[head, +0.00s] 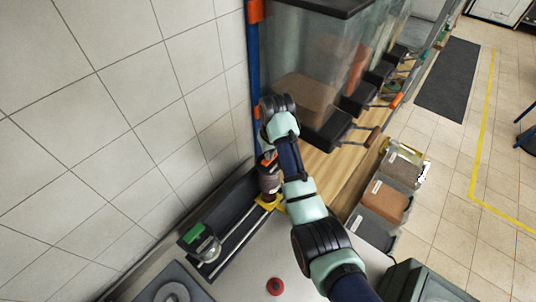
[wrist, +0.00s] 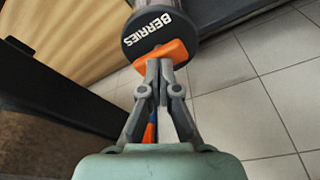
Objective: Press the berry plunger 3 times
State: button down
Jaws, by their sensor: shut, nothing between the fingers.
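The berry plunger shows in the wrist view as a dark round cap (wrist: 158,36) lettered "BERRIES" with an orange tab (wrist: 158,62) at its lower edge. My gripper (wrist: 164,68) is shut and empty, its fingertips right at the orange tab. They overlap it in the picture; I cannot tell whether they touch it. In the head view my arm reaches up past the counter, and the fingertips and the lettered cap cannot be made out there.
Large clear bins with black fronts (head: 325,132) stand right of my arm. A brown container (head: 269,180) sits on a yellow holder at the rail. A green-topped item (head: 195,233) is farther down the rail. A red button (head: 274,287) is on the counter. A tiled wall closes the left.

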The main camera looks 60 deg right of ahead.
jog(key=shift+f, duration=0.1)
notch_tip(320, 180, up, 2)
jog(key=shift+r+p, duration=0.15)
jog(key=shift+p, duration=0.8)
jog(key=shift+r, duration=1.3)
jog(key=shift+f, duration=0.15)
